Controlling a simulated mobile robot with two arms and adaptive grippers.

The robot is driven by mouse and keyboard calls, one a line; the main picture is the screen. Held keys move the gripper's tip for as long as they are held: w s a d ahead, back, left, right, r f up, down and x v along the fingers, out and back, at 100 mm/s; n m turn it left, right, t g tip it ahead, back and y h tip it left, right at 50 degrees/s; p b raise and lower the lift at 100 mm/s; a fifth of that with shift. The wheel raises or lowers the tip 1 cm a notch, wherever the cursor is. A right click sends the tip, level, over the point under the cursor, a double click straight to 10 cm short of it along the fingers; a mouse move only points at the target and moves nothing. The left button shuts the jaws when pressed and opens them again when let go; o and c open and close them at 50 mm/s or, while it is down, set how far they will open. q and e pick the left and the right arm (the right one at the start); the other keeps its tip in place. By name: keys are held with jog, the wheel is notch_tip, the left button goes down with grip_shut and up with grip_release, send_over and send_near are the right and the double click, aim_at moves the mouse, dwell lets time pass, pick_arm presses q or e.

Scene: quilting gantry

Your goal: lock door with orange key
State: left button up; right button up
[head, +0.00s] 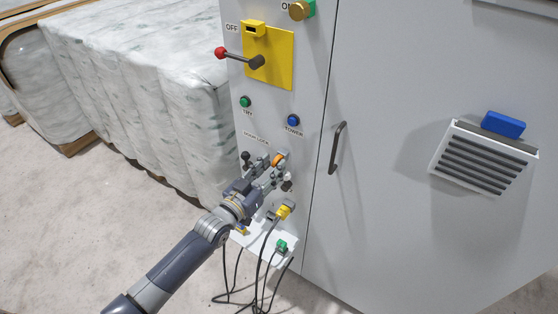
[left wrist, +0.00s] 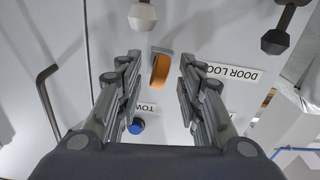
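The orange key (head: 279,159) sits in the cabinet front beside the DOOR LOCK label (head: 256,136). In the left wrist view the orange key (left wrist: 160,70) stands out from a grey base, between the fingers, with a gap on both sides. My left gripper (head: 270,175) is open in front of the panel, reaching toward the key from below; in the left wrist view its fingertips (left wrist: 158,75) are spread and hold nothing. The cabinet door (head: 390,230) looks closed, with a dark handle (head: 338,147). My right gripper is not in view.
A dark knob (head: 245,158) and a pale-tipped knob (left wrist: 143,17) stick out near the lock. Above are a yellow switch plate (head: 278,70) with a red-ended lever (head: 221,53) and a blue button (head: 293,121). Plugs with black cables (head: 284,212) hang below.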

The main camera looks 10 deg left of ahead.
pick_arm(q)
jog(key=v, duration=1.1)
jog(key=s+a+f+g+y, duration=0.2)
jog(key=s+f, duration=0.1)
jog(key=f, duration=0.7)
jog(key=s+a+f+n+g+y, duration=0.1)
jog(key=s+a+f+g, duration=0.2)
jog(key=f, duration=0.7)
jog(key=s+a+f+g+y, duration=0.15)
jog(key=s+f, duration=0.25)
jog(key=f, duration=0.7)
jog(key=s+d+f+g, duration=0.1)
jog(key=s+f+g, duration=0.2)
jog(key=s+f, duration=0.3)
jog(key=s+d+f+g+y, duration=0.1)
jog(key=s+f+g, duration=0.2)
jog(key=s+f, duration=0.4)
jog(key=s+d+f+g, duration=0.1)
jog(key=s+f+g, duration=0.2)
jog(key=s, duration=1.7)
notch_tip(320, 180, down, 4)
jog(key=shift+s+f+y, duration=0.1)
jog(key=shift+s+y, duration=0.15)
jog(key=shift+y, duration=0.1)
jog(key=shift+g, duration=0.25)
jog(key=shift+c, duration=0.4)
